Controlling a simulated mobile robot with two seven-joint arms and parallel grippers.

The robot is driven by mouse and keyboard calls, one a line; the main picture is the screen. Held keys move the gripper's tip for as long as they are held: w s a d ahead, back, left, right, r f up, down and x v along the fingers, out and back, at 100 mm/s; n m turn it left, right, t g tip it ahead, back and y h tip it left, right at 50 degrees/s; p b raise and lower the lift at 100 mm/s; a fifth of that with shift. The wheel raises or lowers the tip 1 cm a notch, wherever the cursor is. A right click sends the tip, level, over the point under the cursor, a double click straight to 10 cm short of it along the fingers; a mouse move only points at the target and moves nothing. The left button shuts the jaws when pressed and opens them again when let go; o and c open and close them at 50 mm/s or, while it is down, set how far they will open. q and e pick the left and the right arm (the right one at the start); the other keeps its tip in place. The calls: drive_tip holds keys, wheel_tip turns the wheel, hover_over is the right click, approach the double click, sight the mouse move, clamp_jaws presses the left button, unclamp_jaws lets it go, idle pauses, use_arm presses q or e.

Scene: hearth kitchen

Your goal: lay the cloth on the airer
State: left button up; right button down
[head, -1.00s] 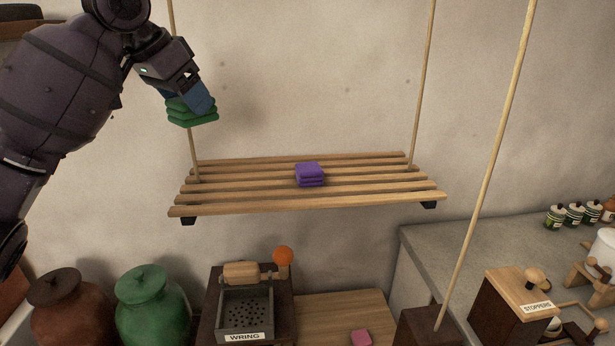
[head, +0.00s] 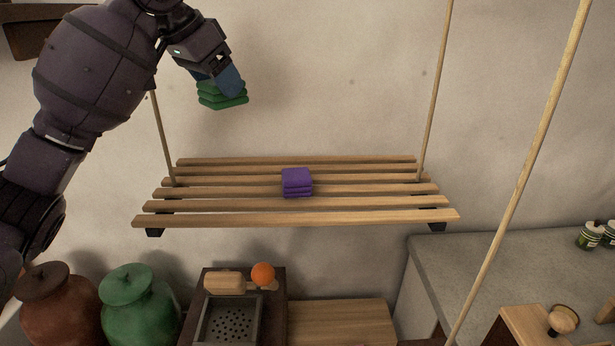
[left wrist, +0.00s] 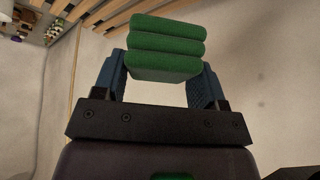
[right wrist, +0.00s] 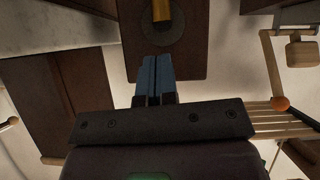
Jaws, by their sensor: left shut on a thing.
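My left gripper (head: 222,82) is shut on a folded green cloth (head: 222,96). It holds the cloth in the air above the left back part of the airer. In the left wrist view the green cloth (left wrist: 167,47) sits between the two blue fingers. The airer (head: 380,217) is a hanging rack of wooden slats with gaps between them. A folded purple cloth (head: 297,182) lies on the middle of the slats, to the right of and below the green cloth. My right gripper (right wrist: 156,80) shows only in the right wrist view, its blue fingers together with nothing between them.
Cords or poles rise at the airer's sides, and a longer pole (head: 520,180) stands in front on the right. Below are a brown jar (head: 60,310), a green jar (head: 138,308), and a wringer box (head: 230,318) with an orange ball (head: 263,274). The airer's slats beside the purple cloth are clear.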

use_arm(q)
drive_tip(key=shift+w+d+f, duration=0.15)
drive_tip(key=shift+w+d, duration=0.1)
drive_tip(key=shift+w, duration=0.05)
wheel_tip(320, 180, down, 20)
drive_tip(key=shift+r+p, duration=0.15)
drive_tip(key=shift+p, duration=0.7)
drive_tip(key=o, duration=0.9)
drive_tip(key=b+v, duration=0.1)
drive_tip(key=v, duration=1.1)
drive_tip(key=shift+a, duration=0.1)
drive_tip(key=shift+s, duration=0.1)
